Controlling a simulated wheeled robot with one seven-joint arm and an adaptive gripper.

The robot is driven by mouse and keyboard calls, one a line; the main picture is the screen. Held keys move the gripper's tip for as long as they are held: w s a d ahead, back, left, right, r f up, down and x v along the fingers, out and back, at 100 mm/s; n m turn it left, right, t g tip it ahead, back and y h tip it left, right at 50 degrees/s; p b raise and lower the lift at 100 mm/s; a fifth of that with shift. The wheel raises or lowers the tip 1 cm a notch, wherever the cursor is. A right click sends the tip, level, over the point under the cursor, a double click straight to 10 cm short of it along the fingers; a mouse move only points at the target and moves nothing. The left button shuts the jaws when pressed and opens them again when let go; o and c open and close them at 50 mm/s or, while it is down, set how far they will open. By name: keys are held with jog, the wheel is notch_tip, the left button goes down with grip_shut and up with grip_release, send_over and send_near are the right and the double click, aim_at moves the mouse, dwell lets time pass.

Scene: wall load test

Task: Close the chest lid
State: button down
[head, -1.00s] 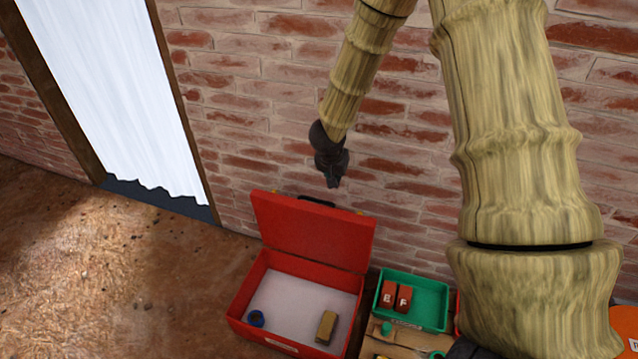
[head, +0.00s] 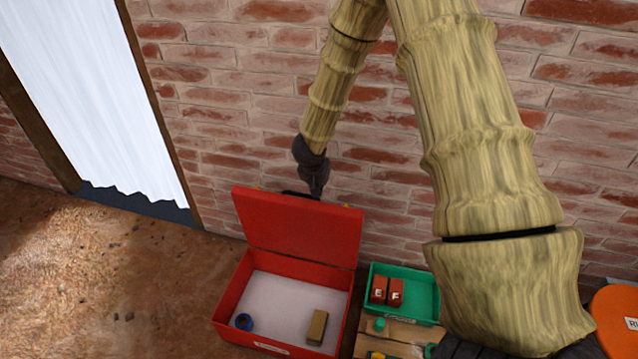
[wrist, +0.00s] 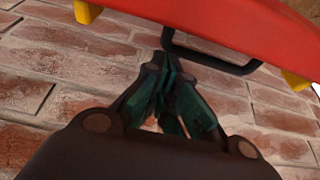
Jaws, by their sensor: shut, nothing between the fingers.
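The red chest (head: 230,291) stands open on the ground by the brick wall. Its lid (head: 300,228) is raised and leans back toward the wall. My gripper (head: 316,191) points down at the lid's top edge, beside the black handle, on the wall side. In the wrist view the shut, empty gripper (wrist: 172,125) is close to the black handle (wrist: 215,60) and the red lid (wrist: 235,25). I cannot tell whether the fingers touch the handle.
A green tray (head: 420,291) with two red lettered blocks (head: 387,290) stands right of the chest. A wooden board (head: 402,332) lies in front of it. An orange round thing (head: 615,318) is at far right.

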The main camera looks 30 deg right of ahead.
jog(key=shift+s+a+b, duration=0.35)
jog(key=shift+s+a, duration=0.45)
jog(key=shift+a, duration=0.05)
